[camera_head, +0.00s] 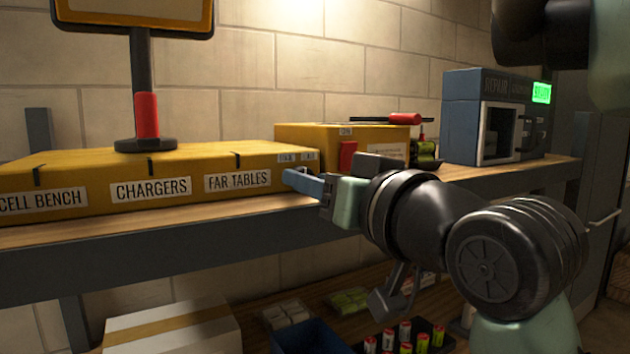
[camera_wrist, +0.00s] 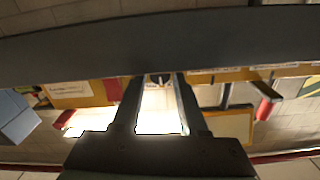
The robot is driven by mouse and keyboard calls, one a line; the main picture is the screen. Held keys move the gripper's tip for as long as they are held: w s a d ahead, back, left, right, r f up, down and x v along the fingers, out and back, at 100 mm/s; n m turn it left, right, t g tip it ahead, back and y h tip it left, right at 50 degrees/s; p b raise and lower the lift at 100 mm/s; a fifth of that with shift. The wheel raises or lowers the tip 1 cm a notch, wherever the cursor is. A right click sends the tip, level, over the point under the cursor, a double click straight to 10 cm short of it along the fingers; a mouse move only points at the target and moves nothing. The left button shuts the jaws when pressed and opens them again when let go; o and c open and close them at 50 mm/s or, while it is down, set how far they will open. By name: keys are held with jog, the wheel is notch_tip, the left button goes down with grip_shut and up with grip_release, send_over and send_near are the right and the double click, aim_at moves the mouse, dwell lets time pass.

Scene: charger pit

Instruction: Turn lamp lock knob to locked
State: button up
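My gripper (camera_head: 292,176) is at the right end of the long yellow box (camera_head: 150,170), which carries the labels CELL BENCH, CHARGERS and FAR TABLES. In the wrist view my two fingers stand apart, with a bright gap between them. A small dark round knob (camera_wrist: 161,78) with a light pointer mark shows between the fingertips, close to them. I cannot tell whether they touch it. My gripper hides the knob in the head view.
A second yellow box (camera_head: 345,135) with a red part stands behind my gripper. A blue-grey repair machine (camera_head: 462,110) with a green display is at the right. A post with a red collar (camera_head: 147,115) rises from the long box. The lower shelf holds a white carton (camera_head: 175,330) and batteries.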

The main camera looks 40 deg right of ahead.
grip_shut()
jog(key=shift+f+n+b, duration=0.2)
jog(key=shift+n+b, duration=0.5)
jog(key=n+b, duration=0.1)
jog(key=n, duration=0.2)
jog(key=shift+r+b, duration=0.15)
jog(key=shift+b, duration=0.2)
jog(key=shift+o, duration=2.1)
grip_release()
